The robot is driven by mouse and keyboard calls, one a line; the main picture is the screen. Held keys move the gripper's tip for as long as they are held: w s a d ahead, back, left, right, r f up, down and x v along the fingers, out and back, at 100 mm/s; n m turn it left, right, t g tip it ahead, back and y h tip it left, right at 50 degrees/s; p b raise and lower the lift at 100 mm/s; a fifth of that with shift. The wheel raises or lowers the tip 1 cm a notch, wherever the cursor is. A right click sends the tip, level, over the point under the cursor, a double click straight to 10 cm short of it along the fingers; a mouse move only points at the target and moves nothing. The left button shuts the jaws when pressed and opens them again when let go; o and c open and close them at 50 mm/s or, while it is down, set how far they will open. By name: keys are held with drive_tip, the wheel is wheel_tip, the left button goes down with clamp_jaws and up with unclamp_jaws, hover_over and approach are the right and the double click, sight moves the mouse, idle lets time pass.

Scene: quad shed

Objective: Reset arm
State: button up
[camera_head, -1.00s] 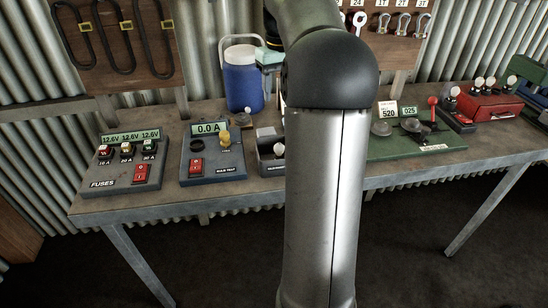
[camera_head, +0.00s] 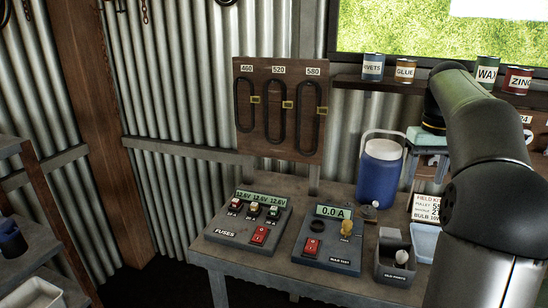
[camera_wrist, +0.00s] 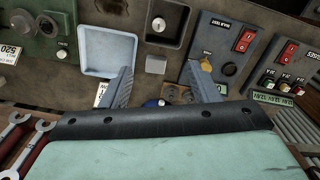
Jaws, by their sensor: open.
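My gripper (camera_wrist: 161,88) is open and empty in the wrist view, its two grey fingers apart over the workbench. Its fingertips point towards the strip between a pale blue tray (camera_wrist: 108,70) and the bulb test panel (camera_wrist: 235,62). My arm shows at the right of the head view, where its fingers cannot be made out. The bulb test panel also shows in the head view (camera_head: 328,256), reading 0.0 A, with a yellow knob and a red switch.
On the bench (camera_head: 230,252) stand a fuses panel (camera_head: 226,227), an old parts box (camera_head: 392,270) holding a bulb, and a blue cooler (camera_head: 380,178). A belt board (camera_head: 268,140) hangs behind. A cans shelf (camera_head: 395,86) is at right, another shelf (camera_head: 25,262) at left.

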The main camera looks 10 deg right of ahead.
drive_tip(key=s+a+f+n, duration=0.15)
drive_tip(key=a+f, duration=0.25)
drive_tip(key=a, duration=0.5)
drive_tip(key=s+a+f, duration=0.3)
drive_tip(key=a, duration=0.5)
drive_tip(key=s+a+f, duration=1.2)
drive_tip(key=s+f, duration=0.2)
drive_tip(key=s, duration=0.3)
drive_tip(key=shift+a+f+n, duration=0.2)
drive_tip(key=shift+f+n, duration=0.1)
drive_tip(key=shift+n, duration=0.05)
drive_tip(key=shift+s, duration=0.1)
